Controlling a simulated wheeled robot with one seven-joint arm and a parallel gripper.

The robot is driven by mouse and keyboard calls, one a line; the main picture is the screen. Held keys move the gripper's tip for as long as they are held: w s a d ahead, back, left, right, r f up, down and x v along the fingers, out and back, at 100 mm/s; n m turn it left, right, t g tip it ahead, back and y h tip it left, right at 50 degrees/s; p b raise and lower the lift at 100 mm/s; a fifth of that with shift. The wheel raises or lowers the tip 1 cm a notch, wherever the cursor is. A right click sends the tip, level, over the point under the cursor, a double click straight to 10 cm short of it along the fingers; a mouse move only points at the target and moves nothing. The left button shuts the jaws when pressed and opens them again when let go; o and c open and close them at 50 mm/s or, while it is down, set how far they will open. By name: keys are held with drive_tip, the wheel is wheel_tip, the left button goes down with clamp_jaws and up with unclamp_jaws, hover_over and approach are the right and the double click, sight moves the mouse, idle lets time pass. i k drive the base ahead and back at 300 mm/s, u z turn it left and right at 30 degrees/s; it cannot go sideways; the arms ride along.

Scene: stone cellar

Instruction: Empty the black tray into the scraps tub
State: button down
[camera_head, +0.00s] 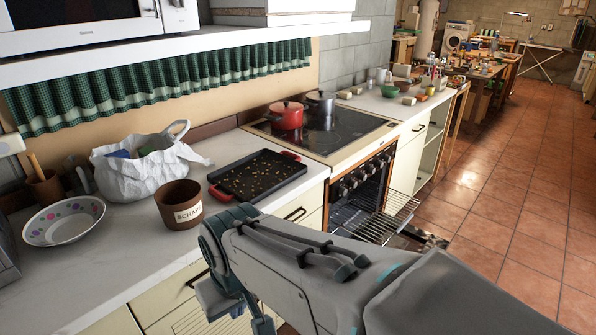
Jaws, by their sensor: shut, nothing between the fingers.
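The black tray (273,187) lies flat on the white counter, left of the stove. It has red handles at its ends and many small brown scraps (254,174) spread over its bottom. The scraps tub (179,212) is a brown round tub with a pale label, standing upright just left of the tray. Its inside looks dark; I cannot tell what is in it. My gripper (238,312) hangs low in front of the counter's drawers, below the tray and tub, apart from both. It is shut and empty, and its tips are partly cut off by the picture's bottom edge.
A white bag (150,172) stands behind the tub, and a dotted bowl (64,222) is to its left. A red pot (286,116) and a dark pot (320,103) stand on the stove. The oven is open, its rack (385,222) sticking out. Tiled floor is free at right.

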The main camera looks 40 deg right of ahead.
sight(252, 178)
drive_tip(key=z, duration=0.4)
drive_tip(key=i, duration=1)
